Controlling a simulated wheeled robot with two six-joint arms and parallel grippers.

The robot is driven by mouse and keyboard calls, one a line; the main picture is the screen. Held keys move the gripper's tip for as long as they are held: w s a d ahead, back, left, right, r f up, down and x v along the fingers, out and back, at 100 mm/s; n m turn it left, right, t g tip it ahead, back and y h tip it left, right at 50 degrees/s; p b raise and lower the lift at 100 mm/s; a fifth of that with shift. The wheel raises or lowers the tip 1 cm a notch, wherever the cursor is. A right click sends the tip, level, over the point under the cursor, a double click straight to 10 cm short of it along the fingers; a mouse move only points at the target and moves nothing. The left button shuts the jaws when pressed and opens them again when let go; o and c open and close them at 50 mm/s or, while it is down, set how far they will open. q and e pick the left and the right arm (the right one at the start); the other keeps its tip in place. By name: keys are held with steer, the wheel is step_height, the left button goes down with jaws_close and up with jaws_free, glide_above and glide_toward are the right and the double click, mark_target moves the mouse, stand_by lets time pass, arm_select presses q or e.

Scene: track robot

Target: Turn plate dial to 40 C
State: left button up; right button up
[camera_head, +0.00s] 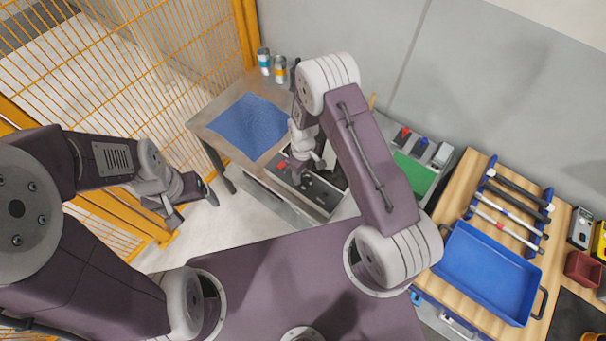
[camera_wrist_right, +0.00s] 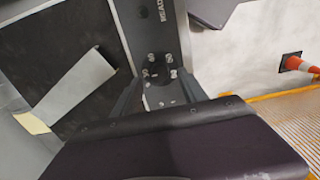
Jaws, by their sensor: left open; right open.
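A dark control panel (camera_head: 322,193) lies on the bench below my right arm in the head view. In the right wrist view a black round dial (camera_wrist_right: 157,72) with pale marks around it sits on a grey panel lettered "READY". My right gripper (camera_head: 298,172) is open over the panel, its fingers pointing down. In the right wrist view its fingers (camera_wrist_right: 158,92) lie to either side of the dial's near side; contact cannot be told. The dial's setting is too small to read. My left gripper (camera_head: 190,203) is open and empty, left of the bench.
A blue mat (camera_head: 249,126) lies on the bench, with cans (camera_head: 264,61) behind it. A green mat (camera_head: 412,174) lies right of my right arm. A blue tray (camera_head: 488,274) stands on the wooden bench at right. Yellow fencing (camera_head: 130,75) bounds the left.

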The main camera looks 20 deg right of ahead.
mark_target(303, 178)
steer(key=shift+f, duration=1.6)
steer(key=shift+c, duration=0.2)
jaws_close()
